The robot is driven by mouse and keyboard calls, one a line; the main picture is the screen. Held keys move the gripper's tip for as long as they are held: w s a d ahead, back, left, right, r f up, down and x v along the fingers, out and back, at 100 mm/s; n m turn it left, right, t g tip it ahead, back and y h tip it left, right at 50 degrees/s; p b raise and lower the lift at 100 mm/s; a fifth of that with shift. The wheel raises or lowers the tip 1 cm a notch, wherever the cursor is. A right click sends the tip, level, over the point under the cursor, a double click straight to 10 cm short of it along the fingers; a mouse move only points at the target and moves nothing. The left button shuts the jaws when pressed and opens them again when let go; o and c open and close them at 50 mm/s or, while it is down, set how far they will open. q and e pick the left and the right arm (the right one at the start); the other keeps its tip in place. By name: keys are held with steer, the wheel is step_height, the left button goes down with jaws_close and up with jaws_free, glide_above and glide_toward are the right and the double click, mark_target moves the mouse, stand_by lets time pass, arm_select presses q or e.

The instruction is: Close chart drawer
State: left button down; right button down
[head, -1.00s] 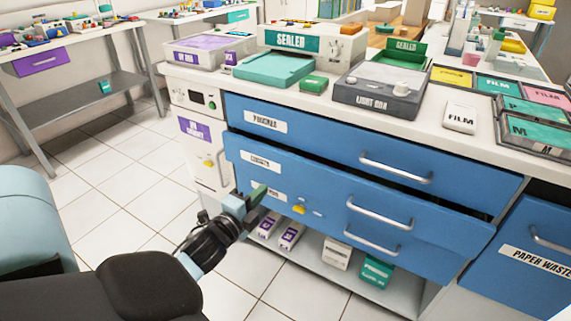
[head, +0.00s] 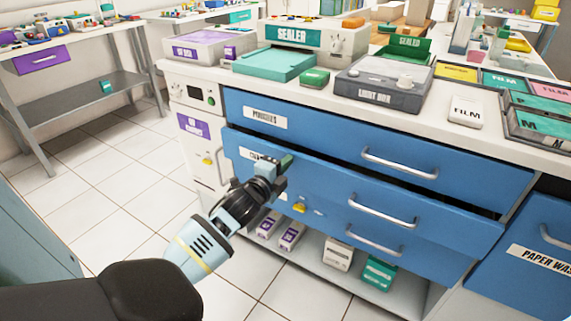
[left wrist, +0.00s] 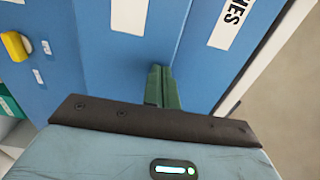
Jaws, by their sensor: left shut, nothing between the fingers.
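The blue cabinet has a stack of drawers. The middle drawer (head: 345,193) stands out from the cabinet, with a dark gap above it at the right. Its silver handle (head: 382,211) is clear. Its white label is mostly hidden behind my gripper in the head view, so I cannot read it; part of a white label (left wrist: 128,15) shows in the left wrist view. My left gripper (head: 287,162) is shut and empty at the left part of this drawer's front. In the left wrist view its green fingers (left wrist: 160,72) point at the blue front; I cannot tell if they touch.
The top drawer (head: 330,138), labelled POUCHES, looks closed. A lower drawer has a yellow catch (head: 300,207) and a handle (head: 374,240). Boxes stand on the open shelf below. A light box (head: 383,84) and sealer (head: 312,40) stand on the counter. Tiled floor at left is clear.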

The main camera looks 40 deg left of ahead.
mark_target(292, 152)
arm_select(q)
steer(key=shift+w, duration=0.1)
steer(key=b+x, duration=0.1)
steer(key=x, duration=0.2)
steer(key=shift+w+a, duration=0.1)
steer(key=shift+w, duration=0.3)
steer(key=shift+a+r, duration=0.15)
steer(key=shift+r, duration=0.2)
arm_select(e)
steer(key=shift+s+d+f, duration=0.1)
steer(key=shift+s+f, duration=0.5)
steer(key=shift+s, duration=0.1)
steer(key=shift+w+r, duration=0.1)
steer(key=shift+w, duration=0.05)
